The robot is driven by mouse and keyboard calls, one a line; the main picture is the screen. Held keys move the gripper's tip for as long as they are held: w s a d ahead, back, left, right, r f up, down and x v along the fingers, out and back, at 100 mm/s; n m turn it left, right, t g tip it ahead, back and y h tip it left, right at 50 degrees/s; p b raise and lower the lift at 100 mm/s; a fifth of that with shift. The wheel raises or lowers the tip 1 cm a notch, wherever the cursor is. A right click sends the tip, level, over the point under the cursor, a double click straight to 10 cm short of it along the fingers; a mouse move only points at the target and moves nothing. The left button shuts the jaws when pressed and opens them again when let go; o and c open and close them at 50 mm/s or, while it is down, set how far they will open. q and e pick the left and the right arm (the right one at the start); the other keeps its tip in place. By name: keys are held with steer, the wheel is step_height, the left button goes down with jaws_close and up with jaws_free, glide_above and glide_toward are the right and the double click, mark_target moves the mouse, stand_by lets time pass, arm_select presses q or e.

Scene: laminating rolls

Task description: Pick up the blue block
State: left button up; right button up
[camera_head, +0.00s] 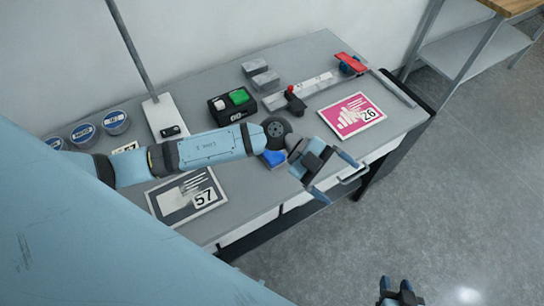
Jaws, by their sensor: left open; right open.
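The blue block (273,157) lies on the grey table, just beyond the wrist of my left arm, which partly hides it. My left gripper (341,183) is at the table's front edge, to the right of the block and apart from it. Its jaws are open with nothing visible between them. My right gripper (396,288) shows only in part at the bottom edge, over the floor and far from the block. It is open and looks empty.
A shelf (470,55) stands at right.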

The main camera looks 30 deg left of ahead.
arm_select(q)
steer(key=w+a+f+n+t+y+b, duration=0.1)
steer(key=w+a+f+y, duration=0.15)
steer(key=a+y, duration=0.35)
steer(key=w+a+f+n+y+b, duration=0.15)
steer(key=w+a+y, duration=0.25)
steer(key=a, duration=0.4)
steer(key=w+a+f+t+y, duration=0.1)
steer(key=w+a+f+y, duration=0.1)
steer(key=w+a+y, duration=0.4)
steer(key=shift+h, duration=0.4)
steer(key=f, duration=0.2)
steer(key=s+a+f, duration=0.1)
steer(key=f, duration=0.2)
steer(key=s+f, duration=0.1)
steer(key=f, duration=0.1)
steer(key=shift+a+f+p, duration=0.3)
steer(key=shift+a+f, duration=0.1)
steer(key=shift+f+p, duration=0.45)
steer(key=shift+f, duration=2.5)
steer(key=c, duration=1)
arm_select(e)
steer(key=shift+a+f, duration=0.35)
steer(key=shift+f, duration=0.45)
arm_select(q)
steer(key=shift+r, duration=0.1)
steer(key=shift+c, duration=0.2)
